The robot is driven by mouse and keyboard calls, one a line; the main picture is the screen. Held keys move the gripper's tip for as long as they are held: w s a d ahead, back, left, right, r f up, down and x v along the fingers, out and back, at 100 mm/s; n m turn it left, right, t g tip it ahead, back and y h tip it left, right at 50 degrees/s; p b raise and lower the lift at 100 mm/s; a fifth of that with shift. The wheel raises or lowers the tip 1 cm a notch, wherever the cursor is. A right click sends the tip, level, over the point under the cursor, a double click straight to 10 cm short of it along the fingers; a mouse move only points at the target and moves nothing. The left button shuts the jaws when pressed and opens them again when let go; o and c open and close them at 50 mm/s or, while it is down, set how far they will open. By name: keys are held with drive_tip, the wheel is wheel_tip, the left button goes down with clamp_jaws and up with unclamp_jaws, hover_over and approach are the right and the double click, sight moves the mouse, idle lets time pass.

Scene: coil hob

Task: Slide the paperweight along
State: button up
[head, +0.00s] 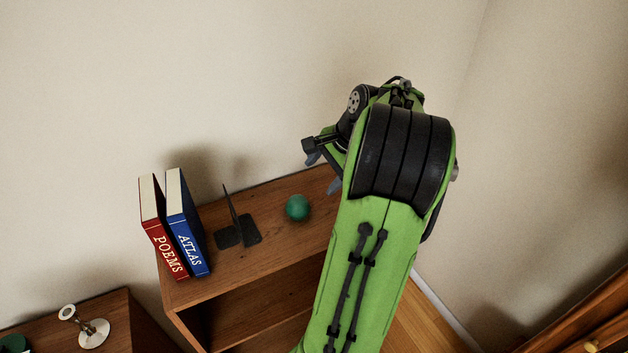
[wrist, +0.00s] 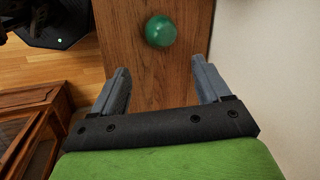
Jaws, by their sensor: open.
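The paperweight is a green ball (head: 297,207) on the wooden shelf top, to the right of the black bookends. It also shows in the wrist view as a green ball (wrist: 160,31), beyond my fingertips and roughly between their lines. My gripper (wrist: 162,82) is open and empty, its two grey fingers spread apart over the shelf top. In the head view my gripper (head: 323,172) is to the right of the ball and apart from it, partly hidden by my green arm.
Two books, red POEMS (head: 163,230) and blue ATLAS (head: 187,222), stand at the shelf's left end beside black bookends (head: 238,230). The wooden shelf (head: 277,247) has a wall behind it. A metal candlestick (head: 92,331) stands on a lower surface at left.

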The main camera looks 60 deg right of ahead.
sight(302, 202)
drive_tip(key=b+x, duration=0.2)
drive_tip(key=x, duration=1.3)
drive_tip(key=shift+w+f, duration=0.2)
drive_tip(key=shift+f, duration=0.1)
